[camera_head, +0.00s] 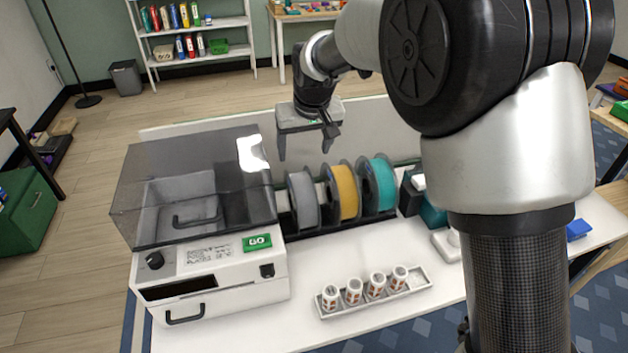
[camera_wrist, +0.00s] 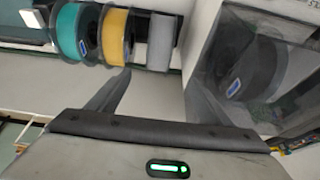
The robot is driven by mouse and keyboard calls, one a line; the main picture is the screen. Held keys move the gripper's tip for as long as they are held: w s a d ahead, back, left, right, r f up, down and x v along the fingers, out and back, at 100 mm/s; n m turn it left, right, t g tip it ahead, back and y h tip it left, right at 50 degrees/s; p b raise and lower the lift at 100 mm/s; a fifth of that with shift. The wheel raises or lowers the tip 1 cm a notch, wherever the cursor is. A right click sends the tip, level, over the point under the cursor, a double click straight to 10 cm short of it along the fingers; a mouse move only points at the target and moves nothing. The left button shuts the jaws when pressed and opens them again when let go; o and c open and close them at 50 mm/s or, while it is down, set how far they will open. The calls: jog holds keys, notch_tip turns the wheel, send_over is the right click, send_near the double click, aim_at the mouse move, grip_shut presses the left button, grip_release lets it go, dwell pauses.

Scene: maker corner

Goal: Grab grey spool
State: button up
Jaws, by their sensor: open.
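The grey spool (camera_head: 304,201) stands upright at the left end of a row of spools on a dark rack, beside the white machine. My gripper (camera_head: 308,150) is open and empty, above and behind the grey spool in the head view. In the wrist view my gripper's fingers (camera_wrist: 155,88) are spread apart, pointing toward the row, with the grey spool beyond them and no contact visible.
A yellow spool (camera_head: 343,192) and a teal spool (camera_head: 380,184) stand right of the grey one. The machine (camera_head: 215,272) with a clear lid is close on its left. A tray (camera_head: 377,294) with several small containers lies in front. A low pale panel (camera_head: 215,127) runs behind.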

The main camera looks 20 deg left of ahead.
send_near(300, 175)
jog(key=x, duration=0.2)
jog(key=s+x, duration=0.1)
jog(key=x, duration=0.2)
jog(key=shift+d+f, duration=0.15)
jog(key=shift+f, duration=0.15)
jog(key=shift+w+p+x, duration=0.15)
jog(key=shift+p+x, duration=0.15)
jog(key=shift+x, duration=1.2)
jog(key=shift+w+p+x, duration=0.15)
jog(key=shift+p+x, duration=0.1)
jog(key=shift+x, duration=1.25)
jog(key=shift+r, duration=0.15)
grip_shut()
jog(key=shift+w+r, duration=0.15)
jog(key=shift+r, duration=0.05)
